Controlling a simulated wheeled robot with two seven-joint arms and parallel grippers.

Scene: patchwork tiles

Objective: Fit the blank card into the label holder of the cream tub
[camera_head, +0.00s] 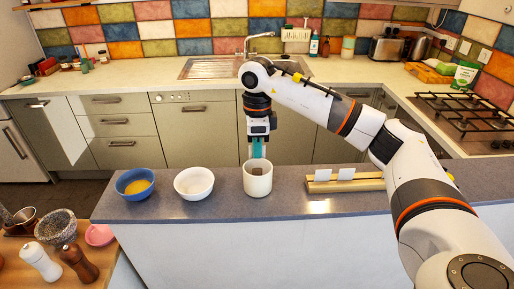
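I cannot tell from here whether either is blank. My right gripper (258,154) points down over the tub, its teal fingertips at or just above the rim. I cannot tell whether they touch the tub, how far apart they are, or whether they hold anything. My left gripper is not in view.
A white bowl (194,184) and a blue bowl (133,183) with yellow contents stand left of the tub on the counter (227,207). The counter right of the rack is clear. A wooden table at lower left holds a mortar (56,228) and two mills.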

